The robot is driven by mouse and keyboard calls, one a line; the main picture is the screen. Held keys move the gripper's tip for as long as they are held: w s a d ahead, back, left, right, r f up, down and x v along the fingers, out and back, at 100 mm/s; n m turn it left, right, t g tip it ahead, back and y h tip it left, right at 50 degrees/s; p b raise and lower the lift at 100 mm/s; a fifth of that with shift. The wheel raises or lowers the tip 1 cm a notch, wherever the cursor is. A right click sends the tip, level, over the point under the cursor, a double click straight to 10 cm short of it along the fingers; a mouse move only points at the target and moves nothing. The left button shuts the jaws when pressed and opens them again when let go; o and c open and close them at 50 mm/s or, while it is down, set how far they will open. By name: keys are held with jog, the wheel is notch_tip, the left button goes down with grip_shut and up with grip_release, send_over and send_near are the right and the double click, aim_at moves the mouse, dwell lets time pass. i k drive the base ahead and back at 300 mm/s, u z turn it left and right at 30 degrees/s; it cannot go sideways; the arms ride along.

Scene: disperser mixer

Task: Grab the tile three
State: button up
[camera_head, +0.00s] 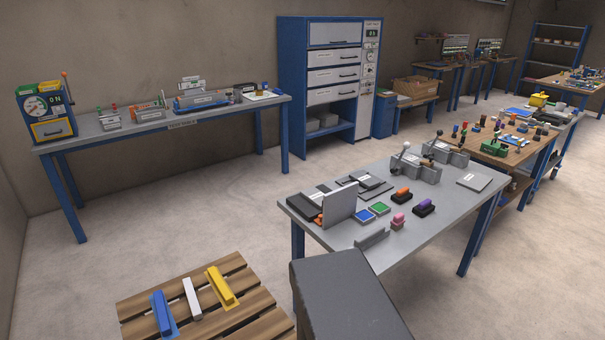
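No tile with a readable three shows in this view. My gripper is not in view.
A wooden pallet (255,304) on the floor at bottom left holds blue (161,313), white (192,298) and yellow (222,286) pieces. A long bench (185,122) stands along the back wall by a blue cabinet (293,75). Floor between bench and near table is clear.

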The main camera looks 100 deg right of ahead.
aim_at(365, 180)
jog(key=z, duration=0.1)
jog(key=k, duration=0.8)
jog(key=z, duration=3.75)
jog(key=k, duration=1.1)
jog(key=u, duration=0.15)
jog(key=i, duration=0.8)
jog(key=z, duration=0.05)
